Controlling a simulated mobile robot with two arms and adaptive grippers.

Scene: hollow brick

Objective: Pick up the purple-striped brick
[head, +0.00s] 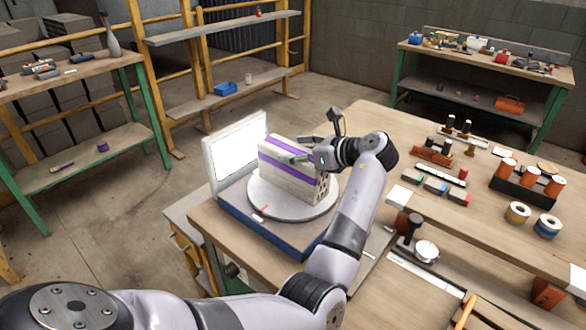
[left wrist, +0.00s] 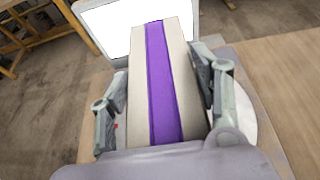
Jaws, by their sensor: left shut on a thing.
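The purple-striped brick (head: 288,172) is a pale hollow block with purple bands and holes in its end face. It stands on a round grey turntable (head: 262,204) on the workbench. My left gripper (head: 300,157) reaches over its top from the right. In the left wrist view the brick (left wrist: 160,80) runs away from the camera between the two fingers of the left gripper (left wrist: 163,100), which are shut on its sides. The underside of the brick is hidden. My right gripper is not in view.
A white lit panel (head: 236,153) stands behind the turntable. Right of it, the bench holds coloured blocks (head: 435,186), a dark-handled stamp (head: 413,228), a small round dish (head: 426,250) and spools (head: 517,212). Shelves (head: 225,28) stand at the back.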

